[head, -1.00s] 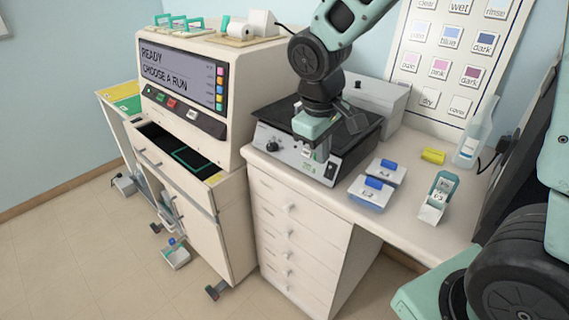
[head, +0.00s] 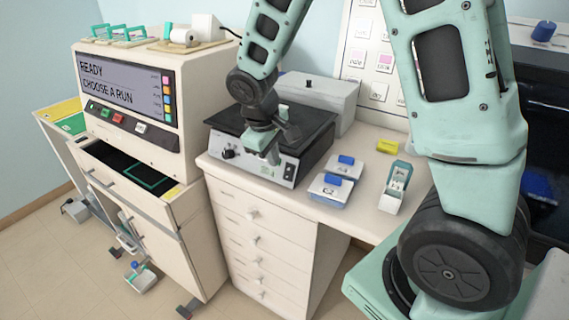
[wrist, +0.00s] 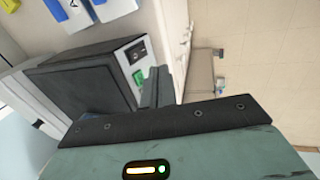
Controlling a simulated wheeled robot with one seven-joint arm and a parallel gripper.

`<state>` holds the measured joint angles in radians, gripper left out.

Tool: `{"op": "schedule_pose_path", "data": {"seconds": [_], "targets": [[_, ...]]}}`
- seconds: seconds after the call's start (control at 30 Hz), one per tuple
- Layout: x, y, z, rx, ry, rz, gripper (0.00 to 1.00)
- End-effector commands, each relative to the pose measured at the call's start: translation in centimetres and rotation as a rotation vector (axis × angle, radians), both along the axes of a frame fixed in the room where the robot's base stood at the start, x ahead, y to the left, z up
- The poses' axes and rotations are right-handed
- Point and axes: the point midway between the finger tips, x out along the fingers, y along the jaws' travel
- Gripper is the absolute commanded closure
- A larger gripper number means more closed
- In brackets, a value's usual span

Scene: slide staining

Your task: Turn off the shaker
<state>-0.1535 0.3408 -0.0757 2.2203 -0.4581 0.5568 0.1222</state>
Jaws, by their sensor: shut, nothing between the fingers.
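The shaker (head: 316,128) stands on the white counter, with a black top and a light front panel. A dark knob (head: 228,153) is at the panel's left end. My gripper (head: 273,158) is shut and empty, in front of the panel's right half, close to the green switch. In the wrist view the fingers (wrist: 156,86) lie just beside the switch. I cannot tell whether they touch it.
Two blue-topped boxes (head: 331,188), a yellow block (head: 387,146) and a teal-and-white holder (head: 394,188) stand right of the shaker. A stainer (head: 127,95) reading "READY CHOOSE A RUN" stands left, with an open drawer (head: 130,168). A grey box (head: 318,92) is behind the shaker.

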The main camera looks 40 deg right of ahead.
Motion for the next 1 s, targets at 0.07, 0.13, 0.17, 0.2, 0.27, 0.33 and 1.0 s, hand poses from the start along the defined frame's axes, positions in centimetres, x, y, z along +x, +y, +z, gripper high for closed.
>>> {"op": "schedule_pose_path", "data": {"seconds": [0.07, 0.13, 0.17, 0.2, 0.27, 0.33, 1.0], "targets": [[0.0, -0.5, -1.8, -0.002, 0.007, -0.001, 1.00], [0.2, -0.8, -3.2, -0.001, 0.007, -0.001, 1.00], [0.3, -1.0, -3.7, -0.002, 0.006, -0.001, 1.00], [0.3, -1.2, -4.5, -0.001, 0.005, 0.000, 1.00], [0.5, -1.6, -5.3, 0.000, 0.004, -0.001, 1.00], [0.9, -2.8, -5.2, -0.001, 0.002, -0.005, 1.00], [1.9, -5.2, -6.1, 0.000, 0.000, -0.001, 1.00]]}}
